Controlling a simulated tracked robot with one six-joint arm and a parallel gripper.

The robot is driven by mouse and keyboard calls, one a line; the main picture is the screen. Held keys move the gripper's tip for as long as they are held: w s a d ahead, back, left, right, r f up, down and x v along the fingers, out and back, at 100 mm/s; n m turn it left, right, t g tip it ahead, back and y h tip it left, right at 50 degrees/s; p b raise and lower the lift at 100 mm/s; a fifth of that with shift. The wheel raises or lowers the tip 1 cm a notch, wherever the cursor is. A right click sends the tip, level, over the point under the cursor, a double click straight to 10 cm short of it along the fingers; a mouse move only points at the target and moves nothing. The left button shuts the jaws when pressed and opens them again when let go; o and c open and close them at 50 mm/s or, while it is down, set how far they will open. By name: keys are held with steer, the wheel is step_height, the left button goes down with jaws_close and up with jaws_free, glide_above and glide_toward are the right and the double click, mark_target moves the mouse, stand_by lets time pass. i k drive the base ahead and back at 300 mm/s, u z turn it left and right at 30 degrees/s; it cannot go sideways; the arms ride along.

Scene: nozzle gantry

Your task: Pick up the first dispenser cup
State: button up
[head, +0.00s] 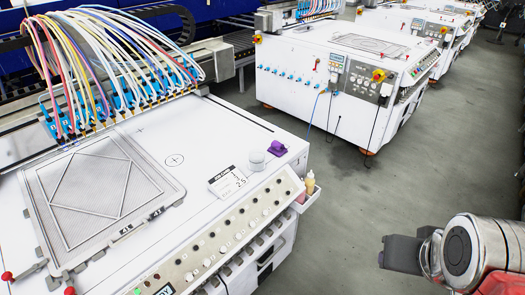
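A small whitish-grey round cup (257,160) stands on the white machine top near its right corner. A purple object (277,148) sits just to its right. I cannot tell for sure which of these is the first dispenser cup. My gripper (398,253) is at the lower right, a dark grey block at the end of my arm, over the floor and well apart from the cup. It appears to hold nothing visible; its fingers cannot be made out from this side.
A side holder with small bottles (309,183) hangs at the machine's corner. A printed card (227,181) lies left of the cup. The gantry with tubes and nozzles (125,100) crosses the back. A second white machine (345,70) stands behind; grey floor (400,170) is clear between.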

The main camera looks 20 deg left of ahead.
mark_target(257, 156)
steer(key=z, duration=0.05)
steer(key=i, duration=1.05)
steer(key=u, duration=4.1)
